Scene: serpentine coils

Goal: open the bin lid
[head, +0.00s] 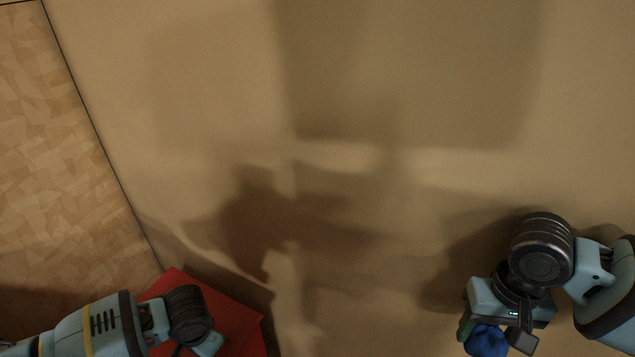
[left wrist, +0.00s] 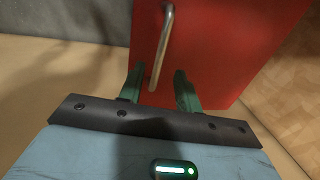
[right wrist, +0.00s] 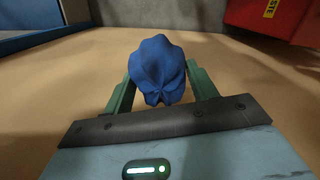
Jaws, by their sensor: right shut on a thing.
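The red bin (head: 236,325) shows at the bottom left of the head view, partly behind my left arm. In the left wrist view its red face (left wrist: 230,50) carries a bent metal bar handle (left wrist: 164,45). My left gripper (left wrist: 160,88) is open, and the handle's lower end shows between its fingertips; I cannot tell whether they touch. My right gripper (right wrist: 157,85) is shut on a blue crumpled lump (right wrist: 157,68), also seen in the head view (head: 487,341). The right wrist view shows part of the red bin (right wrist: 275,18) with a yellow label.
The tan floor (head: 400,190) is clear across the middle, with shadows on it. A wood-patterned floor area (head: 60,150) lies at the left. A blue-edged thing (right wrist: 45,38) stands at the upper left of the right wrist view, and a grey wall (right wrist: 160,12) is behind.

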